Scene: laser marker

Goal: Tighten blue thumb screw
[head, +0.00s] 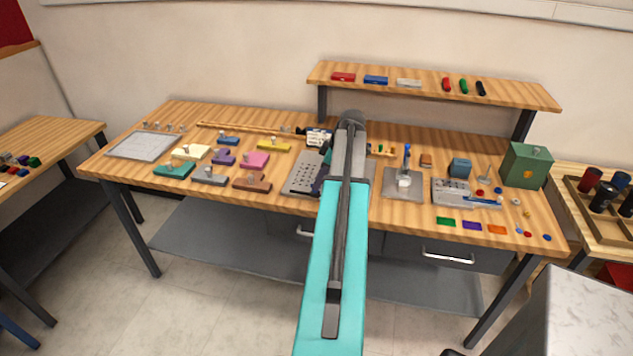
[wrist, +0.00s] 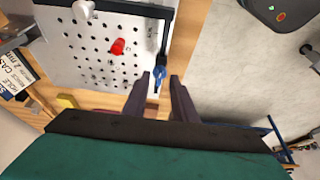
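The blue thumb screw (wrist: 159,75) is in the wrist view, on a dark bar at the edge of the grey perforated plate (wrist: 90,68). My gripper (wrist: 162,78) has its two dark fingers apart, one on each side of the blue screw in the picture. I cannot tell whether the fingertips are level with the screw or touch it. In the head view the perforated plate (head: 301,179) lies on the bench, and my arm hides the blue screw and most of the gripper.
A red knob (wrist: 118,46) and a white knob (wrist: 83,9) stand up from the plate. On the bench (head: 180,113), several coloured blocks lie left of the plate. A grey fixture (head: 402,187) and a green box (head: 526,165) stand to the right. A raised shelf (head: 430,85) runs behind.

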